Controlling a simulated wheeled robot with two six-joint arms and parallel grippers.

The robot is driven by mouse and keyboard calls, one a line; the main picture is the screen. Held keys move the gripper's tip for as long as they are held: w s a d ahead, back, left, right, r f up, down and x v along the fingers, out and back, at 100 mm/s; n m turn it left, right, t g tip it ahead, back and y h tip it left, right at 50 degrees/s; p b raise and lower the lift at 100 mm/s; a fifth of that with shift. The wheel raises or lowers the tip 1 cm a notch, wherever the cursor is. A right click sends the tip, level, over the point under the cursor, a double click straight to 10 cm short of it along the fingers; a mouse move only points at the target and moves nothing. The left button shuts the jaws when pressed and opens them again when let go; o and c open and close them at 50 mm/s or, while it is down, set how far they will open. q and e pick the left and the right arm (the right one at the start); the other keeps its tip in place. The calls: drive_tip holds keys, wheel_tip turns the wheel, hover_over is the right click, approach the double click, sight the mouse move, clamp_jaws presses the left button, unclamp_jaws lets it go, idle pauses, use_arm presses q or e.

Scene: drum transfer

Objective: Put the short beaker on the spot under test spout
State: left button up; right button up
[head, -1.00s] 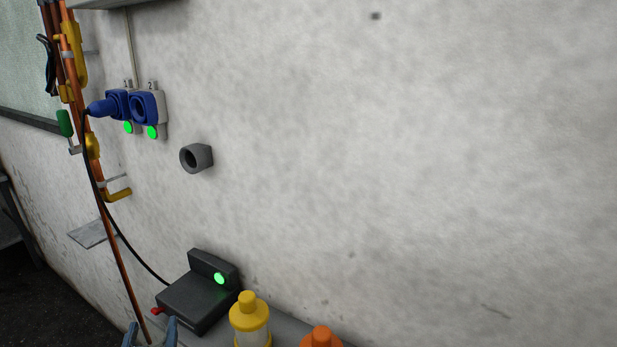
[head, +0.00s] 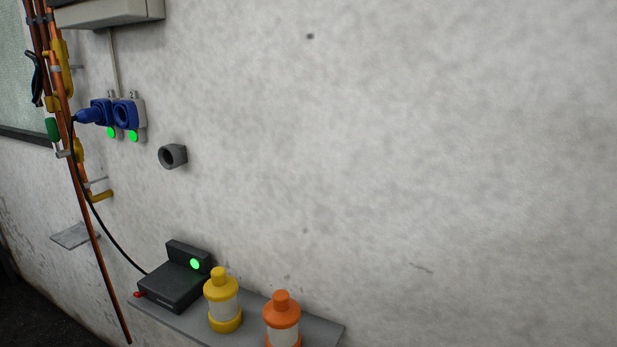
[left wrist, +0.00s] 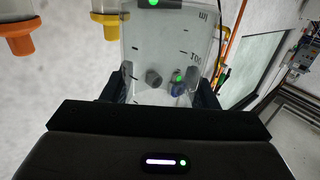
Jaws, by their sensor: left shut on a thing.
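A clear beaker (left wrist: 165,55) with dark markings fills the upper middle of the left wrist view. My left gripper (left wrist: 160,92) is shut on it, one dark finger on each side. The wall shows through the beaker. In the head view, a short yellow spout (head: 101,196) sticks out from the copper pipe on the wall at left. A small grey plate (head: 72,236) sits on the wall below that spout. My grippers and the beaker are outside the head view. My right gripper is in neither current view.
A grey shelf (head: 318,328) at the bottom holds a black device (head: 175,285) with a green light, a yellow-capped bottle (head: 222,305) and an orange-capped bottle (head: 282,325). A black cable runs up to the blue plug (head: 93,114). A grey round fitting (head: 173,156) juts from the wall.

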use_arm(q)
drive_tip(key=shift+d+f+m+h, duration=0.4)
drive_tip(key=shift+d+f+h, duration=0.5)
drive_tip(key=shift+d, duration=0.35)
drive_tip(key=d+f+m+h, duration=0.2)
drive_tip(key=d+f, duration=0.2)
drive_tip(key=d, duration=0.3)
drive_tip(key=shift+s+f+t+h+b, duration=0.3)
drive_tip(key=shift+s+b, duration=0.05)
drive_tip(key=shift+b, duration=0.1)
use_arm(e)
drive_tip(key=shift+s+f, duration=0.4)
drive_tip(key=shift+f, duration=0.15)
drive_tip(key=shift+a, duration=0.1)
use_arm(q)
drive_tip(key=shift+a+r, duration=0.1)
